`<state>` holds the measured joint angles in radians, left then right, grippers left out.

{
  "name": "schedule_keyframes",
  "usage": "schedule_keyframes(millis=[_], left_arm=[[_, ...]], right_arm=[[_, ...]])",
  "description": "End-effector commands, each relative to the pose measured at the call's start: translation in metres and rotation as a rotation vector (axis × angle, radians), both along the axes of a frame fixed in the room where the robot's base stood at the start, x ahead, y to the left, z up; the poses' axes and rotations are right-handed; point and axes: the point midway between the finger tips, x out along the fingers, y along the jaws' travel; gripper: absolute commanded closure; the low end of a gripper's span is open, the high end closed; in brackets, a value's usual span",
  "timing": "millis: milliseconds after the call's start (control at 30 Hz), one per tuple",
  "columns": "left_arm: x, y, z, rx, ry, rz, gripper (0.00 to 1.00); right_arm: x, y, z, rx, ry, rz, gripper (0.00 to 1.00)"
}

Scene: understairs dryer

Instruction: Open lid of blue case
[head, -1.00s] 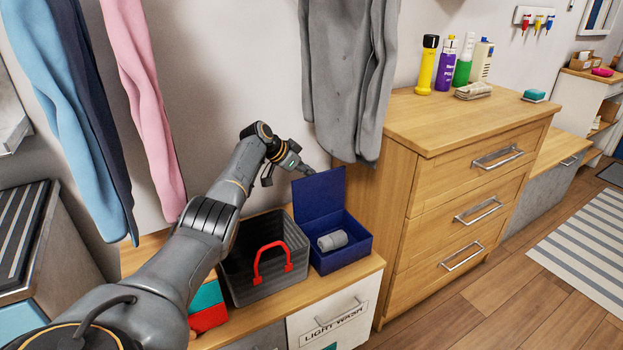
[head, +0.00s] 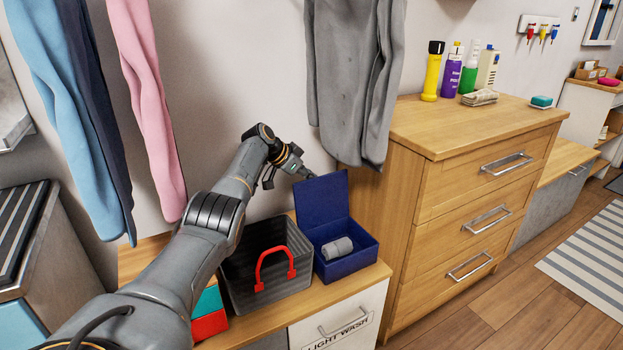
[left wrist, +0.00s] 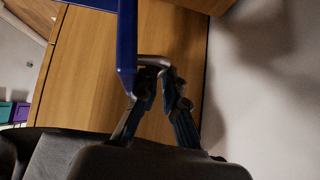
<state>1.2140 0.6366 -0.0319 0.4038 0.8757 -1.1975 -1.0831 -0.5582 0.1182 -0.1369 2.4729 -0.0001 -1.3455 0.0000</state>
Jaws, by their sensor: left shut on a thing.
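The blue case (head: 356,263) stands on the low wooden bench with its lid (head: 322,198) raised roughly upright at the back. A grey rolled item (head: 337,247) lies inside the case. My left gripper (head: 306,173) is at the top of the lid, on its back side, partly hidden in the head view. In the left wrist view, the gripper's fingers (left wrist: 162,77) are closed on a bent metal handle (left wrist: 154,61) at the edge of the blue lid (left wrist: 127,42). My right gripper is not in view.
A dark basket with a red handle (head: 265,285) stands left of the case. A wooden drawer chest (head: 465,170) stands close on the right. A grey garment (head: 353,80) hangs just above the lid. Folded teal and red items (head: 208,315) lie on the bench near my arm.

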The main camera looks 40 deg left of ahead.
Motion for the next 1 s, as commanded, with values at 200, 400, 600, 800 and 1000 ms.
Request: schedule_keyframes(millis=[200,400,600,800,1000], left_arm=[[0.001,0.003,0.003,0.006,-0.007,0.005,1.0],[0.001,0.003,0.003,0.005,-0.007,0.005,0.81],[0.001,0.002,0.004,0.004,-0.005,0.004,0.81],[0.001,0.002,0.032,0.006,-0.011,0.004,0.81],[0.001,0.002,0.071,0.005,-0.01,0.004,0.81]], right_arm=[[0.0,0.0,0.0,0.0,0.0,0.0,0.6],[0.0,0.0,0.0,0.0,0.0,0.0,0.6],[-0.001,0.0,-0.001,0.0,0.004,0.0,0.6],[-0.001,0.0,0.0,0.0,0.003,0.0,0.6],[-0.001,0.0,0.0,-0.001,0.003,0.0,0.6]])
